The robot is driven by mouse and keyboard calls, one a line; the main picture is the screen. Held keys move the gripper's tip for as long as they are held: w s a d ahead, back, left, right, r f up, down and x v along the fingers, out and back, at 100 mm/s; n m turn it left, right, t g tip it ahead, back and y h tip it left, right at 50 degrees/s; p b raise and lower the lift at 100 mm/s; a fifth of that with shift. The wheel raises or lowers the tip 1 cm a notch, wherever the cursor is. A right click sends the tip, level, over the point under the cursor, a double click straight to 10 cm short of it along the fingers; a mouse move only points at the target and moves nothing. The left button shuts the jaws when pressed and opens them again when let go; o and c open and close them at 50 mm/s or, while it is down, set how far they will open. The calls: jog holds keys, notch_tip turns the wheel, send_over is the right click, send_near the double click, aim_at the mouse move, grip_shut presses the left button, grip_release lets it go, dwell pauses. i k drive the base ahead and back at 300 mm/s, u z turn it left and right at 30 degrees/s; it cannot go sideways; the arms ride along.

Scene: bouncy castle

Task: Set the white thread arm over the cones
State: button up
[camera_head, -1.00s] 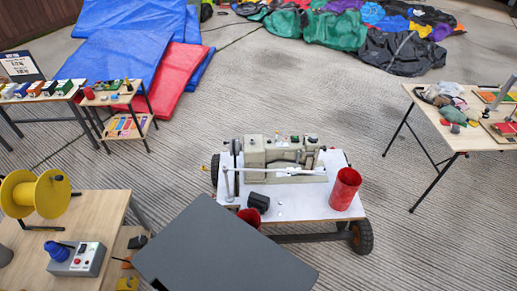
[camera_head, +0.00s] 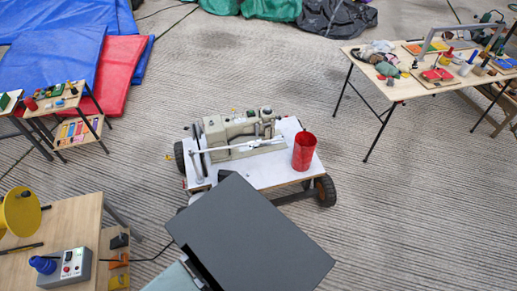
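A beige sewing machine (camera_head: 238,128) stands on a white-topped wheeled cart (camera_head: 275,173) near the middle of the view. A thin white bar (camera_head: 235,147), which looks like the thread arm, runs across the front of the machine, from near the wheel at its left toward the red cylinder. I cannot clearly make out cones on the cart. Small upright shapes (camera_head: 466,68) on the right table may be cones, but they are too small to tell. My gripper is not in view. A dark grey panel, part of my own body, covers the cart's front left corner.
A red cylinder (camera_head: 304,151) stands on the cart's right end. A left table (camera_head: 50,225) holds a yellow reel (camera_head: 20,211) and a grey control box (camera_head: 66,267). A cluttered right table (camera_head: 400,88) stands at the back. Ribbed floor between cart and right table is clear.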

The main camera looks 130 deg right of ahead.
aim_at(192, 154)
jog(key=z, duration=4.2)
jog(key=k, duration=0.8)
jog(key=z, duration=0.3)
jog(key=i, duration=1)
jog(key=u, duration=0.1)
